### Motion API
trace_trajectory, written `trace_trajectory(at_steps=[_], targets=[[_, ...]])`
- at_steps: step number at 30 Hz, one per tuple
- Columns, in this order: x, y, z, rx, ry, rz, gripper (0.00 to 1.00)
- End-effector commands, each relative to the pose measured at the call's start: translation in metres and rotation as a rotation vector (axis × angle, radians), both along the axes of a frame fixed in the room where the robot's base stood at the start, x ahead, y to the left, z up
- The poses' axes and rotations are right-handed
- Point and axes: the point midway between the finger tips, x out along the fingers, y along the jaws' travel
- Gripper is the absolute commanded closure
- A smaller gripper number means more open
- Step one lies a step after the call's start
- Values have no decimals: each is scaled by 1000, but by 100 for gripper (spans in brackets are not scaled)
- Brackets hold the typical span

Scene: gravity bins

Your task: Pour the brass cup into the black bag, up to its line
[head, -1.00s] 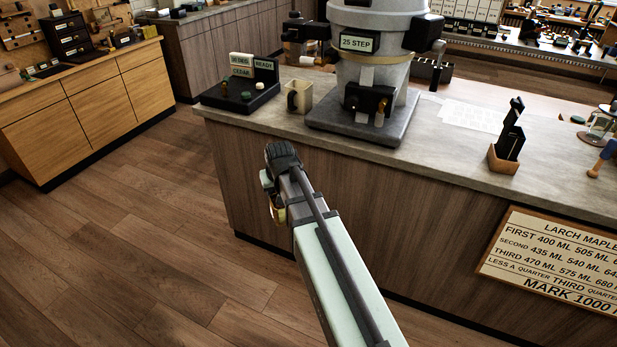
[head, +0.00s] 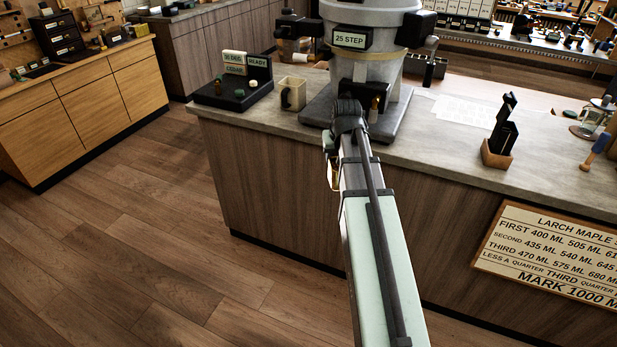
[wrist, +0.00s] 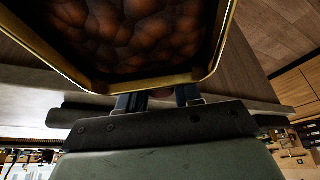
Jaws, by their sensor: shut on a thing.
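My gripper (wrist: 160,98) is shut on the brass cup (wrist: 150,84), whose near wall and rim fill the top of the wrist view. Rounded reddish-brown contents show inside it. In the head view only a sliver of the brass cup (head: 335,184) shows at the left of my wrist, in front of the counter edge. My fingers are hidden there behind my arm. I cannot make out the black bag or its line in either view.
A grey machine (head: 365,70) labelled "25 STEP" stands on the counter (head: 430,150) just beyond my wrist. A cream mug (head: 293,93) and a black panel (head: 233,97) marked "READY" stand left of it. A wooden block (head: 496,156) with black pieces is right. A volume sign (head: 550,255) hangs on the front.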

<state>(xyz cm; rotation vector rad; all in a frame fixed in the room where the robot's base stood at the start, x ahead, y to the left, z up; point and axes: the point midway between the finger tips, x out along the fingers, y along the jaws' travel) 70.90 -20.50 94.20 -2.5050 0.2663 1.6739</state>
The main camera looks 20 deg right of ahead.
Motion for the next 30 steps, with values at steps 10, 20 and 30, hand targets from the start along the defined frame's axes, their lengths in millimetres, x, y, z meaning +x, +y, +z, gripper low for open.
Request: trace_trajectory(at_steps=[10,20,30], targets=[[12,-128,56,-1,-2,-182,100],[9,-231,107,-1,-2,-297,100],[-12,-346,171,0,-1,-413,100]])
